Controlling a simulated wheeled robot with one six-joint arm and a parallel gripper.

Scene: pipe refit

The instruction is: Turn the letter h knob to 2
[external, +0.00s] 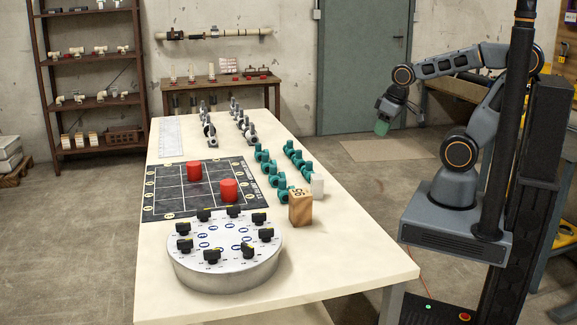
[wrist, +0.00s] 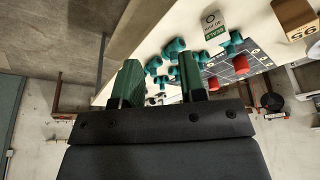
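A round silver dial plate (external: 222,275) stands at the near end of the cream table. Several black knobs (external: 212,257) sit in a ring on its top, with blue oval labels inside the ring. The letters are too small to read, so I cannot tell which knob is h or where it points. My gripper (external: 383,126) hangs beyond the table's right side, far from the dial plate. In the wrist view, its two green fingers (wrist: 158,85) are apart with nothing between them.
A black grid mat (external: 165,205) with two red cylinders (external: 229,189) lies behind the dial. A wooden block (external: 300,208), a white block (external: 317,185) and rows of teal fittings (external: 265,165) stand at the right. Metal valves (external: 209,130) stand farther back. The near right table corner is clear.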

